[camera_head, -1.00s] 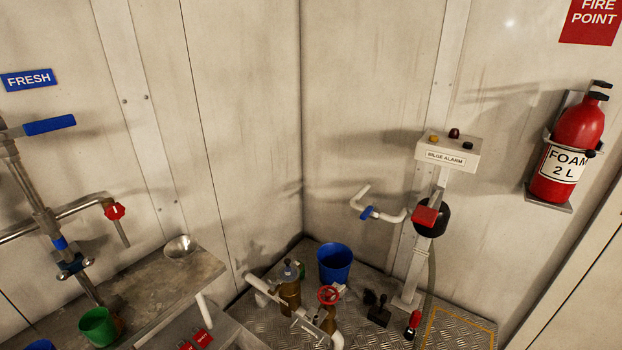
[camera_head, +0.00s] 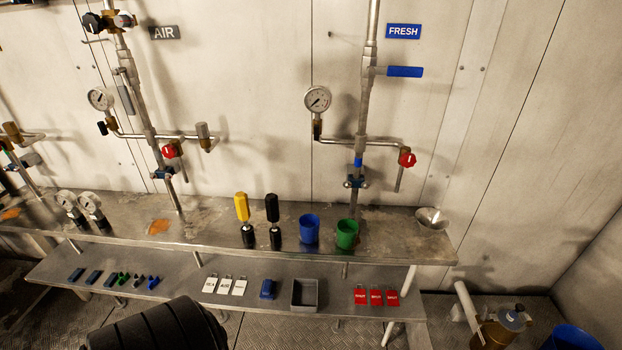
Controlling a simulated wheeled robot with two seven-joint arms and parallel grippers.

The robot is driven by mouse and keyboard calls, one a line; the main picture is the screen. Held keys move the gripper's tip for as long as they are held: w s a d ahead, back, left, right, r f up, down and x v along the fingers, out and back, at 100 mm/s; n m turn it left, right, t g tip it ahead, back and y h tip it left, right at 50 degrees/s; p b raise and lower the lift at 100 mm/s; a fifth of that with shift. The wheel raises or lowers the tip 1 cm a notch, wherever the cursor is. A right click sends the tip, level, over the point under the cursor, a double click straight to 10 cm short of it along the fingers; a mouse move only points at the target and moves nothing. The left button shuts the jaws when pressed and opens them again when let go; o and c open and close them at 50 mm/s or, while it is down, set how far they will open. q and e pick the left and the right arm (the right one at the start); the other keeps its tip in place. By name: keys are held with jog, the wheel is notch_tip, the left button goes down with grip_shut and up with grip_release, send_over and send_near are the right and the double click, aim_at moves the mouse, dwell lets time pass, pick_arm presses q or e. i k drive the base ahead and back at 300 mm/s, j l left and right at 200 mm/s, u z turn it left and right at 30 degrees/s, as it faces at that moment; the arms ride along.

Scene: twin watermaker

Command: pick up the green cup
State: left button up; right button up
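The green cup (camera_head: 347,234) stands upright on the upper metal bench (camera_head: 390,226), right of a blue cup (camera_head: 309,229) and close to it. It is below the pipe with the blue "FRESH" sign (camera_head: 403,31). A dark, ribbed rounded part, seemingly of my own arm, shows at the bottom left. Neither gripper's fingers are in view.
A yellow-handled tool (camera_head: 243,220) and a black-handled tool (camera_head: 273,221) stand left of the cups. A metal funnel (camera_head: 431,219) is at the bench's right end. The lower shelf holds a grey bin (camera_head: 305,294) and red tags (camera_head: 376,297). Pipes with red valves rise behind.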

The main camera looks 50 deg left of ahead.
aim_at(347, 228)
jog(key=u, duration=1.15)
